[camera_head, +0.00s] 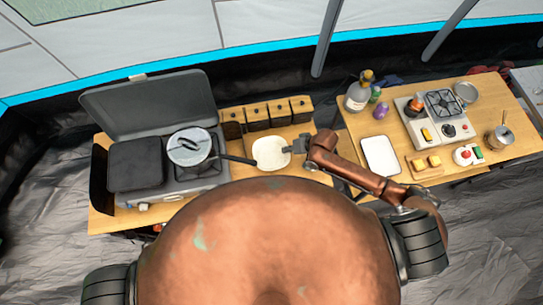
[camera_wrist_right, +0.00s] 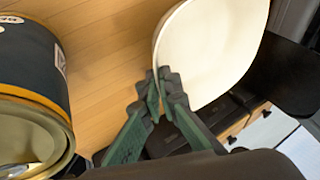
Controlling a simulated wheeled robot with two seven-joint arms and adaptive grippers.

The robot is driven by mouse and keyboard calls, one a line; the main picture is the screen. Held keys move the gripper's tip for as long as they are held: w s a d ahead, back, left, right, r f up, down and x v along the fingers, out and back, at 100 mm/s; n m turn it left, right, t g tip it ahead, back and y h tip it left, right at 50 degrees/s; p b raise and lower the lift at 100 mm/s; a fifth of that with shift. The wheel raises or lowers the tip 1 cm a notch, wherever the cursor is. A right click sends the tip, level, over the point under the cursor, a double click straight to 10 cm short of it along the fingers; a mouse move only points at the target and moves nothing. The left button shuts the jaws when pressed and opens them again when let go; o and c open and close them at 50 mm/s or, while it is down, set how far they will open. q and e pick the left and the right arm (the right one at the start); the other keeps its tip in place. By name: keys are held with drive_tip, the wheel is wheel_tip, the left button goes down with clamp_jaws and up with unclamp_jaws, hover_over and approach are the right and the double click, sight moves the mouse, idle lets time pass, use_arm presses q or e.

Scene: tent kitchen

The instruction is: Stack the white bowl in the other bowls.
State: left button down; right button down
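The white bowl (camera_head: 270,154) is on or just above the wooden table, right of the pan; I cannot tell whether it touches the wood. It also shows in the right wrist view (camera_wrist_right: 215,45). My right gripper (camera_head: 291,147) is at the bowl's right rim. In the right wrist view its green fingers (camera_wrist_right: 161,82) are drawn together with the bowl's rim between their tips. I cannot make out a stack of other bowls. My left gripper is not in view.
Several dark canisters (camera_head: 257,116) line the table behind the bowl; one is close in the wrist view (camera_wrist_right: 32,75). A pan (camera_head: 188,147) sits on the stove at left. The right table holds a white tray (camera_head: 380,156), a bottle (camera_head: 357,95) and a burner (camera_head: 441,103).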

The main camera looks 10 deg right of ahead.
drive_tip(key=shift+r, duration=0.15)
idle(0.4)
wheel_tip(320, 180, up, 10)
drive_tip(key=shift+f+b, duration=0.1)
drive_tip(key=shift+b, duration=0.5)
drive_tip(key=w+d+r+b, duration=0.3)
drive_tip(key=d+r+b, duration=0.2)
drive_tip(key=b, duration=1)
drive_tip(key=shift+w+r+n, duration=0.2)
drive_tip(key=shift+r+n, duration=0.1)
drive_tip(key=shift+r, duration=0.1)
drive_tip(key=shift+d, duration=0.1)
